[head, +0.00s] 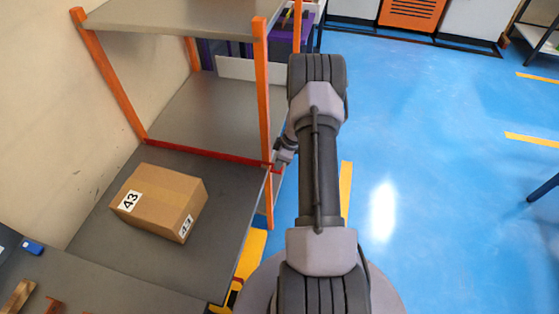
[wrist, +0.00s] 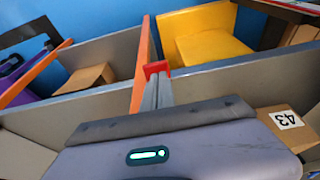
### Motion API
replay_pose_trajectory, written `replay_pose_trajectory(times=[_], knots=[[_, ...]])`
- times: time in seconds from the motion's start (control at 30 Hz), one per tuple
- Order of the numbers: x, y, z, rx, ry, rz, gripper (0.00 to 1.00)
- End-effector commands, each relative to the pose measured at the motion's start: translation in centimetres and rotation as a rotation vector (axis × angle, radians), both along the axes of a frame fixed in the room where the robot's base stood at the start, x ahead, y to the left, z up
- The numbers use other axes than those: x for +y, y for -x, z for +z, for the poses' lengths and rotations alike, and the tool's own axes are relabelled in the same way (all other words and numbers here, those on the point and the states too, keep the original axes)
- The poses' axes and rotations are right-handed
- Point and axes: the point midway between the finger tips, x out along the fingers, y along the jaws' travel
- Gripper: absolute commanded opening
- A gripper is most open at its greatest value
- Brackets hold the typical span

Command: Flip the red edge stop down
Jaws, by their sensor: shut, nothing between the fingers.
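A long red bar (head: 205,153) runs across the grey shelf in the head view, from the far-left orange post to the near-right one. I take it for the red edge stop; whether it is up or down I cannot tell. My gripper (head: 277,170) is beside the near-right post, partly hidden by my arm. In the wrist view my gripper (wrist: 157,75) has its grey fingers together, with nothing held. A small red piece (wrist: 156,68) shows at their tips in front of an orange post; whether it is part of the stop I cannot tell.
A cardboard box (head: 160,201) marked 43 lies on the near shelf. The orange post (head: 262,95) stands close to my arm. An upper grey shelf (head: 175,17) overhangs at the back. A yellow bin (wrist: 205,40) shows in the wrist view. Blue floor (head: 440,150) to the right is open.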

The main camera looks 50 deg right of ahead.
Motion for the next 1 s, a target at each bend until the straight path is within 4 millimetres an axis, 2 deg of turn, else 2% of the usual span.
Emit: replay_pose_trajectory(times=[0.33,0.63,1.0], knots=[[0.0,0.0,-0.2,0.0,0.0,0.0,0.0],[0.0,0.0,-4.6,0.0,-0.002,-0.001,0.0],[0.2,0.0,-4.1,0.003,-0.003,0.002,0.0]])
